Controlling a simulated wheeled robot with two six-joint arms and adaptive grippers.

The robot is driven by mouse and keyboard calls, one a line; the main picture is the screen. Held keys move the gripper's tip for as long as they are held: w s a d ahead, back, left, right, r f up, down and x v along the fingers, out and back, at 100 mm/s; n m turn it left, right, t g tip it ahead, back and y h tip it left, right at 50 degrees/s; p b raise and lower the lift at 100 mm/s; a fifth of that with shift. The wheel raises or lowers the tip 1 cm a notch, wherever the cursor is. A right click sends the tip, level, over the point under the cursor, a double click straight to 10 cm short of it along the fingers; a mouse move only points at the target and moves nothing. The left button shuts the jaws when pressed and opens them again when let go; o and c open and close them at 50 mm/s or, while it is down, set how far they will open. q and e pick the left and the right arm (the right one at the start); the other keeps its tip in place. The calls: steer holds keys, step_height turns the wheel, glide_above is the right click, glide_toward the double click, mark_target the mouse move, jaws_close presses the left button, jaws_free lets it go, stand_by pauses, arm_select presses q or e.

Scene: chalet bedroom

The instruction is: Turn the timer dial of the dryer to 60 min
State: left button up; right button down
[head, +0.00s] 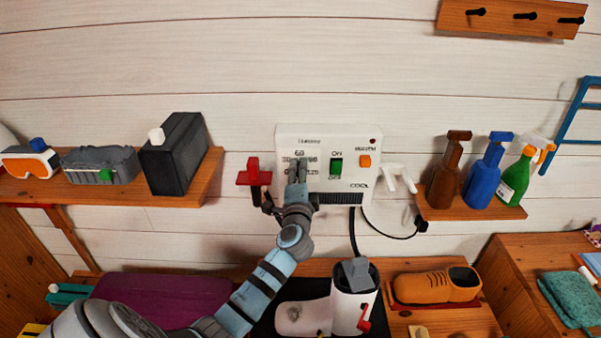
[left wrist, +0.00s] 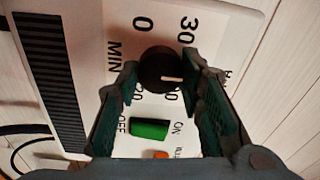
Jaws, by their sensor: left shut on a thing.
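The dryer (head: 381,145) is a white box on the wall, with a green ON/OFF switch (head: 336,167) and an orange button (head: 365,161). My left gripper (head: 298,170) is at the dial and hides it in the head view; 60 shows above the fingertips. In the left wrist view the black timer dial (left wrist: 160,66) sits between the fingers of my left gripper (left wrist: 160,80), which are shut on it. The dial's white mark points right there, toward the panel's top side where 60 stands. The 60 label is hidden in that view. My right gripper is out of view.
A red bracket (head: 253,173) is left of the dryer and white hooks (head: 399,178) are right of it. The left shelf holds a black box (head: 178,153); the right one holds spray bottles (head: 484,175). Below are a white mug (head: 350,305) and an orange shoe (head: 435,286).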

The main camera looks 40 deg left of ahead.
arm_select(q)
steer(key=o, duration=1.2)
steer(key=shift+a, duration=0.1)
steer(key=shift+c, duration=0.2)
steer(key=v, duration=1.2)
steer(key=shift+a, duration=0.1)
